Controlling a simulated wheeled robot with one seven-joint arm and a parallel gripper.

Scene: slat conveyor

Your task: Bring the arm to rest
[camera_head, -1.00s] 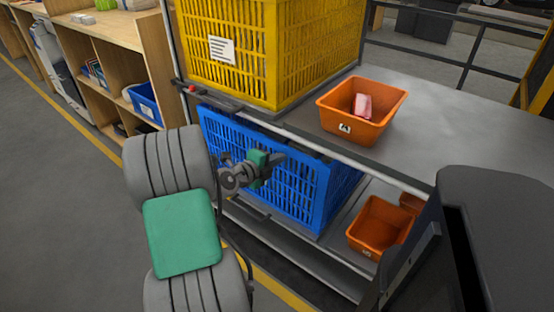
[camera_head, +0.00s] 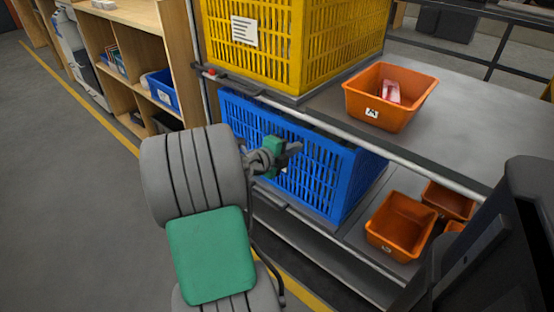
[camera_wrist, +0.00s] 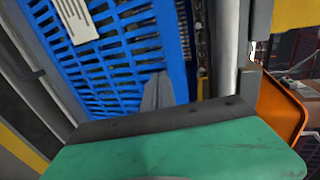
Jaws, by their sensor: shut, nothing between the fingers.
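My gripper (camera_head: 291,150) is shut and empty. In the head view it is in front of the side of the blue crate (camera_head: 345,180), below the upper shelf's front rail. My arm is folded in the lower middle of that view. In the wrist view the blue crate (camera_wrist: 130,55) fills the upper left, with a white label on it. Whether my gripper touches the crate cannot be told.
A yellow crate (camera_head: 345,40) and an orange bin (camera_head: 405,88) holding a pink-and-white item (camera_head: 389,92) stand on the upper shelf. Orange bins (camera_head: 400,226) are on the lower level. Wooden shelving (camera_head: 130,70) stands at the left. The grey floor at the left is clear.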

